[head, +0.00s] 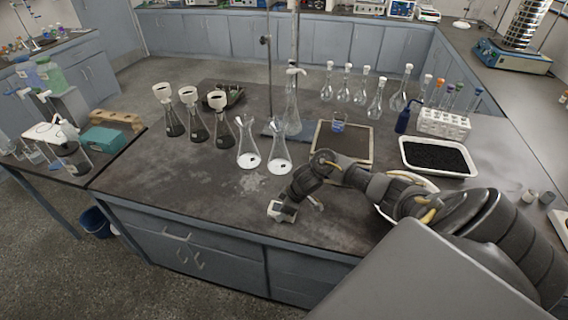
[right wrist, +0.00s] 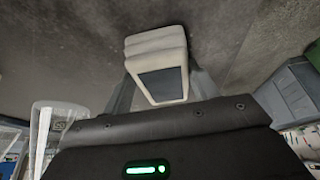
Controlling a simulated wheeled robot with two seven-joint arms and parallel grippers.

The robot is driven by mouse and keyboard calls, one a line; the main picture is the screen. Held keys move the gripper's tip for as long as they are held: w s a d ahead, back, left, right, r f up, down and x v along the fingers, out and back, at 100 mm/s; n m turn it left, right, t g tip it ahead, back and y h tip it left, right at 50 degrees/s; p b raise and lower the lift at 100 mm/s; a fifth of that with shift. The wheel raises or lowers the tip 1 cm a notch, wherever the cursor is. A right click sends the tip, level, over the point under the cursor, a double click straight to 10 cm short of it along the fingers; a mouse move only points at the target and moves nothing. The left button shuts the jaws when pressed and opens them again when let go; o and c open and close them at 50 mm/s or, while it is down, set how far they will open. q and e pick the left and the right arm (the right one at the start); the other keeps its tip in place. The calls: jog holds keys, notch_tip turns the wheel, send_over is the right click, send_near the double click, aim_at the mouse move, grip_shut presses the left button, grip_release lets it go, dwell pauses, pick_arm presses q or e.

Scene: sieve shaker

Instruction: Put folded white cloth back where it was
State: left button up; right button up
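The folded white cloth (head: 277,209) shows as a small pale block at the end of my right arm, low over the front middle of the dark bench. My right gripper (head: 292,208) is at the cloth. In the right wrist view the cloth (right wrist: 155,43) looks layered and cream, with a dark rectangle on its near side. Grey fingers of the right gripper (right wrist: 160,80) flank it closely on both sides, so it appears gripped. I cannot tell whether the cloth touches the bench. My left gripper is not in view.
Two flasks with white contents (head: 279,164) stand just behind the gripper. Several funnel-topped flasks (head: 196,130) are at left. A brown-edged board (head: 341,152) and a white tray of black grains (head: 437,170) lie at right. The bench's front left is clear.

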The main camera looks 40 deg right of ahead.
jog(key=shift+s+a+f, duration=0.45)
jog(key=shift+s+f, duration=0.15)
jog(key=shift+f, duration=0.1)
jog(key=shift+r, duration=0.1)
jog(key=shift+w+r, duration=0.1)
jog(key=shift+r, duration=0.2)
jog(key=w+v, duration=0.1)
jog(key=v, duration=1.1)
jog(key=shift+d+r+p, duration=0.35)
jog(key=shift+r+p, duration=0.1)
